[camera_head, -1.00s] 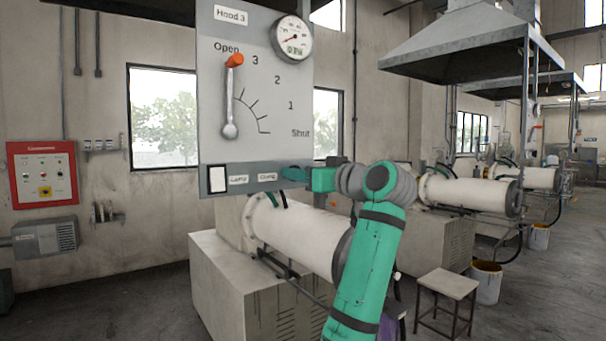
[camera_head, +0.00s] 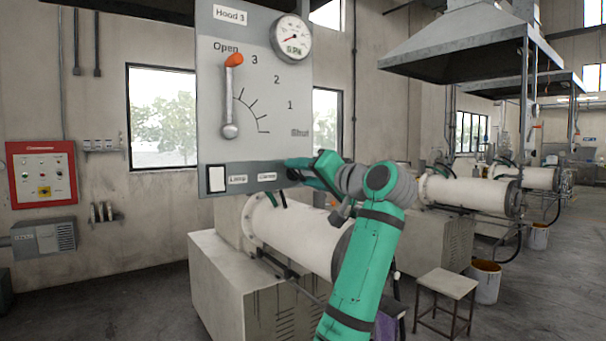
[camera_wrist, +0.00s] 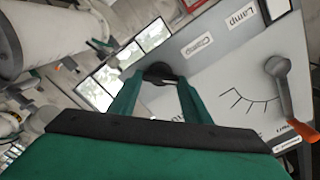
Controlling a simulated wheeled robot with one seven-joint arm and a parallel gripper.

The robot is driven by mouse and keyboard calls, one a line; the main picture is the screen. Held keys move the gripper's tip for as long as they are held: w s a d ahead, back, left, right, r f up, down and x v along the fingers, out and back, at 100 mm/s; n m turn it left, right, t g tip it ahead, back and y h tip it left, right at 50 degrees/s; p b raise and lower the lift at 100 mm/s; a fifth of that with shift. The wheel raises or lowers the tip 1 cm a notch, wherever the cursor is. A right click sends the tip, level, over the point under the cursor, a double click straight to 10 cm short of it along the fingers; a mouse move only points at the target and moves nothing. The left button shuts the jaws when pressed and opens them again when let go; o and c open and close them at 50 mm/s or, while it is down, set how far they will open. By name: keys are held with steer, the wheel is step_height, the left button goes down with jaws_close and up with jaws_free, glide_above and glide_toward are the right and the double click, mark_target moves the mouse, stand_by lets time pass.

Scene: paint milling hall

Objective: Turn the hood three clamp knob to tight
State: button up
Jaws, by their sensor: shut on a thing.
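The Hood 3 panel (camera_head: 262,100) fills the upper middle of the head view. Its dark clamp knob (camera_wrist: 158,70) sits on the grey lower strip beside the Clamp label (camera_wrist: 197,45), which also shows in the head view (camera_head: 267,177). My gripper (camera_head: 300,167) is at the strip's right end, shut on the knob. In the wrist view my gripper (camera_wrist: 160,84) has one green finger on each side of it. The fingers mostly hide the knob in the head view. No tight or loose marking is readable.
An orange-tipped lever (camera_head: 232,95) points up at Open on the panel. A round gauge (camera_head: 291,38) is at the top right. A white mill cylinder (camera_head: 295,235) lies below the panel. A stool (camera_head: 446,285) and bucket (camera_head: 486,283) stand to the right.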

steer(key=m, duration=0.4)
steer(key=shift+m, duration=0.3)
steer(key=shift+f+m, duration=0.2)
steer(key=shift+m, duration=2)
steer(key=o, duration=1)
steer(key=shift+o, duration=0.2)
steer(key=shift+d, duration=0.1)
steer(key=v, duration=1)
steer(key=shift+s+d, duration=0.25)
steer(key=shift+s, duration=0.05)
